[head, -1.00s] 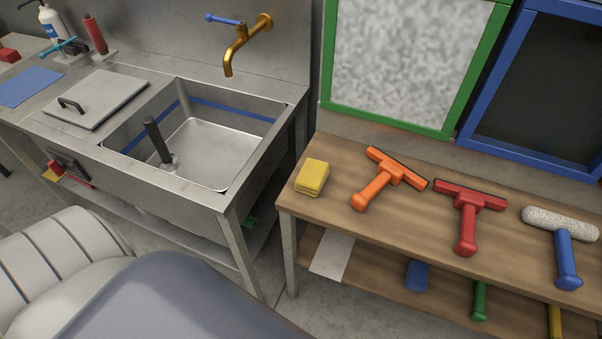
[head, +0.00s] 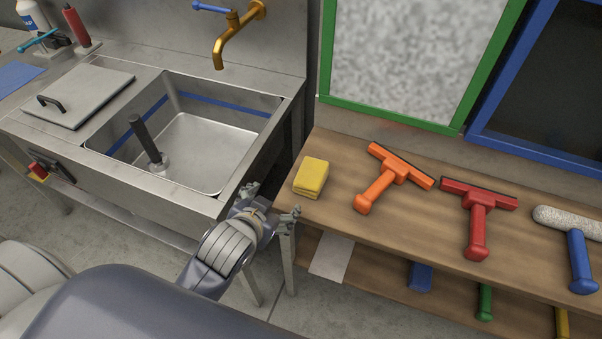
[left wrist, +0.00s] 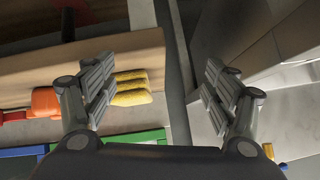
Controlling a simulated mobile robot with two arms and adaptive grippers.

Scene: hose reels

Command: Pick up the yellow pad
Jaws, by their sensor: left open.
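The yellow pad (head: 311,178) lies on the left end of the wooden bench top, beside the orange squeegee. My right gripper is in neither view.
The wooden bench (head: 400,226) also holds an orange squeegee (head: 379,184), a red squeegee (head: 476,222) and a blue-handled roller (head: 577,258). A steel sink (head: 205,150) with a brass tap (head: 232,45) stands left. Green and blue frames rise behind the bench.

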